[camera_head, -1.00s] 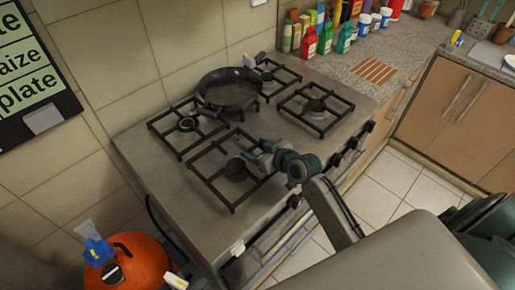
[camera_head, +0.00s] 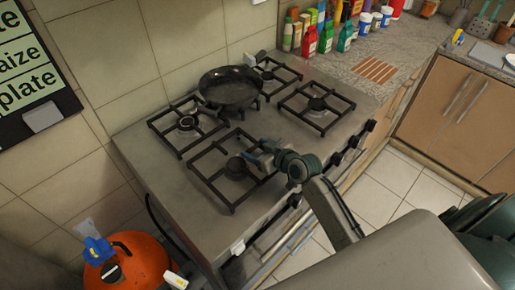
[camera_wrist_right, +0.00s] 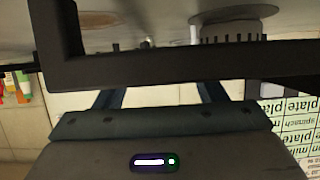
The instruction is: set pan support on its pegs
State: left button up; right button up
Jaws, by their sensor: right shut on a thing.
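The pan support, a black square grate with inward bars (camera_head: 210,187), is at the front left of the hob (camera_head: 160,180) in the head view, around a dark burner (camera_head: 236,168). It looks level and close to the hob top. Its pegs are not visible, so I cannot tell whether it rests on them. My right gripper (camera_head: 262,158) is shut on the support's right-hand bar. In the right wrist view a thick black bar of the support (camera_wrist_right: 170,68) crosses in front of the fingers and hides their tips. My left gripper is not in view.
Other supports (camera_head: 318,108) sit to the right. An orange gas cylinder (camera_head: 135,262) stands left of the cooker. Bottles and jars (camera_head: 325,38) line the back of the counter.

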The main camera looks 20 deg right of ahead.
jog(key=shift+f, duration=0.3)
jog(key=shift+r, duration=0.1)
jog(key=shift+r+p, duration=0.5)
jog(key=shift+r, duration=0.2)
dwell(0.6)
jog(key=shift+f, duration=0.25)
jog(key=shift+d+f+b, duration=0.1)
jog(key=shift+f+b, duration=0.6)
jog(key=shift+f, duration=0.05)
jog(key=o, duration=1)
jog(key=shift+o, duration=1.3)
jog(key=shift+d, duration=0.2)
jog(key=shift+f, duration=0.1)
